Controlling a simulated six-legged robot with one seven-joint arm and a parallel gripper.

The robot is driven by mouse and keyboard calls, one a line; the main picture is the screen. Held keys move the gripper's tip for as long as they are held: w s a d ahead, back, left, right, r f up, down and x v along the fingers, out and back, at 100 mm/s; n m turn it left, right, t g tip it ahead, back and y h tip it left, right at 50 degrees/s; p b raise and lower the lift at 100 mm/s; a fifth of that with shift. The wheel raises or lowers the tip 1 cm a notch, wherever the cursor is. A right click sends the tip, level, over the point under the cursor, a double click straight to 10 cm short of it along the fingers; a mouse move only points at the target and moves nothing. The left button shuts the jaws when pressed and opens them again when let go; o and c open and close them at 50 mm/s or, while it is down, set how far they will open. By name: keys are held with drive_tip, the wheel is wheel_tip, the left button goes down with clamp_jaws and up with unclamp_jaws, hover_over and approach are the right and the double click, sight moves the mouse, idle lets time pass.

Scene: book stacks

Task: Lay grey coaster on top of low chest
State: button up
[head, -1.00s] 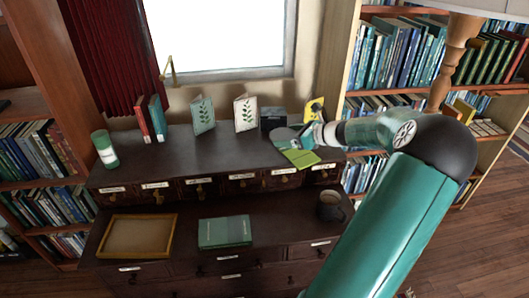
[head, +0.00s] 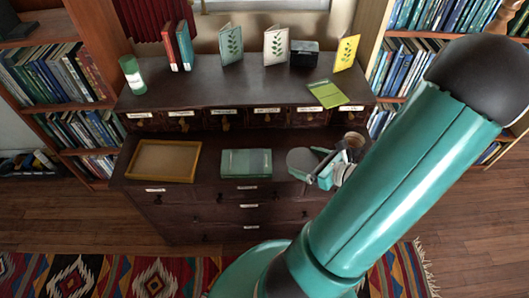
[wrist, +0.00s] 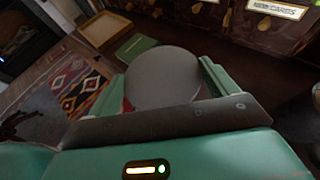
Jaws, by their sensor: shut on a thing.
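The grey coaster (head: 302,160) is a flat round disc, held level-looking between the fingers of my gripper (head: 318,165). In the wrist view the coaster (wrist: 163,75) sits between the two green fingers of my gripper (wrist: 165,90), which are shut on its sides. The low chest (head: 210,165) is dark wood with labelled drawers. The coaster is over the right part of its top, right of the green book; I cannot tell the height gap. My arm hides part of the chest's right front.
Behind, a raised drawer unit (head: 215,93) holds a green notepad (head: 327,94), cards and books. A patterned rug (head: 110,275) lies in front.

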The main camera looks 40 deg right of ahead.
drive_tip(key=w+d+f, duration=0.2)
drive_tip(key=d+f, duration=0.1)
drive_tip(key=w+d+f, duration=0.5)
drive_tip(key=w+d, duration=0.1)
drive_tip(key=d, duration=0.1)
drive_tip(key=shift+w+f, duration=0.15)
drive_tip(key=shift+f, duration=0.25)
drive_tip(key=shift+w+d+f, duration=0.2)
drive_tip(key=shift+d+f, duration=0.1)
drive_tip(key=shift+f, duration=0.15)
drive_tip(key=shift+w+d+f, duration=0.1)
drive_tip(key=shift+d+f, duration=0.05)
drive_tip(key=shift+f, duration=1.55)
drive_tip(key=shift+f, duration=0.1)
drive_tip(key=o, duration=0.8)
drive_tip(key=shift+r, duration=0.2)
